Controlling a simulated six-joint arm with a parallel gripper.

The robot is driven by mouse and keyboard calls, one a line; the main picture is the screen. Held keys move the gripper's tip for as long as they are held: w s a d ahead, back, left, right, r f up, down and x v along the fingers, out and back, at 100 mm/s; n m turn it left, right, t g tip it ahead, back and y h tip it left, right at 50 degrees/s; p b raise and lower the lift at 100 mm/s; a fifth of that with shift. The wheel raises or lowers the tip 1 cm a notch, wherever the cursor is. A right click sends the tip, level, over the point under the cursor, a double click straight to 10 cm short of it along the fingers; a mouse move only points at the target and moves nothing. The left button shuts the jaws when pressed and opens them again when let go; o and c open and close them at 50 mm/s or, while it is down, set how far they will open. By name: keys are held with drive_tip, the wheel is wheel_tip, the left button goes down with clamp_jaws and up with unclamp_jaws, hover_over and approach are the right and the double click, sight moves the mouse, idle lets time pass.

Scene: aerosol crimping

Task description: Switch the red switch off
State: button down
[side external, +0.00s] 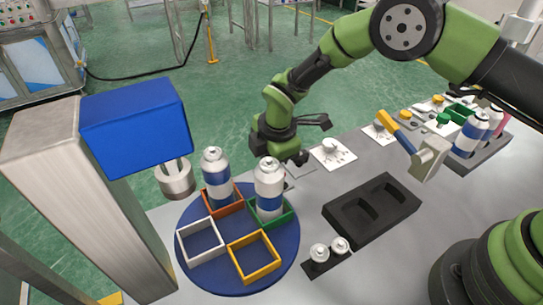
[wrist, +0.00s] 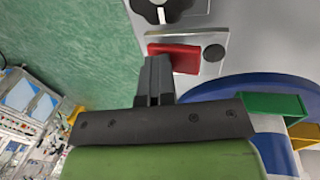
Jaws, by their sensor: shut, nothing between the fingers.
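The red switch (wrist: 178,57) sits on a grey plate in the wrist view, with a round black button (wrist: 213,53) to its right. The shut, empty fingers of my gripper (wrist: 158,62) are at the switch's lower left edge and overlap it in the picture. I cannot tell whether they touch it or which way it is set. In the side view my gripper (side external: 298,158) is low behind the two cans and hides the switch.
A blue turntable (side external: 215,270) bears two blue-and-white cans (side external: 217,170) (side external: 269,182) in coloured frames. A plate with a dial (side external: 333,153) lies right of my gripper. A black tray (side external: 395,225) lies in front. The blue-headed crimping press (side external: 135,125) stands left.

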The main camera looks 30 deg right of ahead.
drive_tip(key=shift+s, duration=0.75)
drive_tip(key=shift+r, duration=0.15)
wheel_tip(320, 180, up, 14)
drive_tip(key=s, duration=0.2)
drive_tip(key=shift+s+f, duration=0.2)
drive_tip(key=shift+s, duration=0.1)
drive_tip(key=w+d+y, duration=0.1)
drive_tip(key=d+g+y, duration=0.1)
drive_tip(key=w+d+y, duration=0.1)
drive_tip(key=shift+w+d+r, duration=0.3)
drive_tip(key=shift+w, duration=0.05)
